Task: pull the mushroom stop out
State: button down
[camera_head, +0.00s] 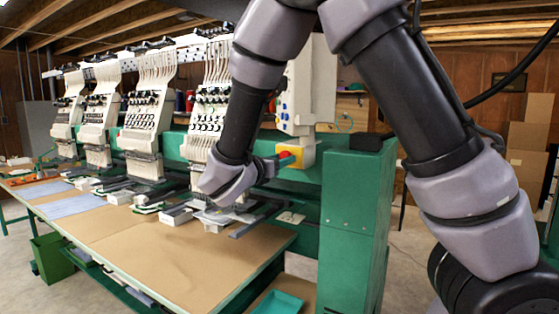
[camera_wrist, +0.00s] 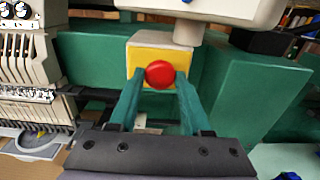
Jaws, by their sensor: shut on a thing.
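The mushroom stop (camera_wrist: 159,74) is a round red button on a yellow box (camera_wrist: 145,58) with a pale top. The box sits on the front of the green machine beam. In the wrist view my gripper (camera_wrist: 160,80) has its two teal fingers on either side of the red head, shut on it. In the head view the red stop (camera_head: 285,155) shows partly at the yellow box (camera_head: 302,155), with my gripper (camera_head: 279,163) at it. The button's stem is hidden behind its head.
A white control housing (camera_head: 305,90) hangs just above the yellow box. Embroidery heads (camera_head: 145,120) line the machine to the left. A tan table (camera_head: 150,245) lies below, and a green cabinet (camera_head: 350,220) stands at right. The table's front part is clear.

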jog(key=shift+s+a, duration=0.35)
jog(key=shift+a, duration=0.2)
jog(key=shift+c, duration=2)
grip_release()
jog(key=shift+o, duration=0.2)
jog(key=shift+s, duration=0.1)
jog(key=v, duration=1)
jog(key=shift+s+a, duration=0.25)
jog(key=shift+s, duration=0.05)
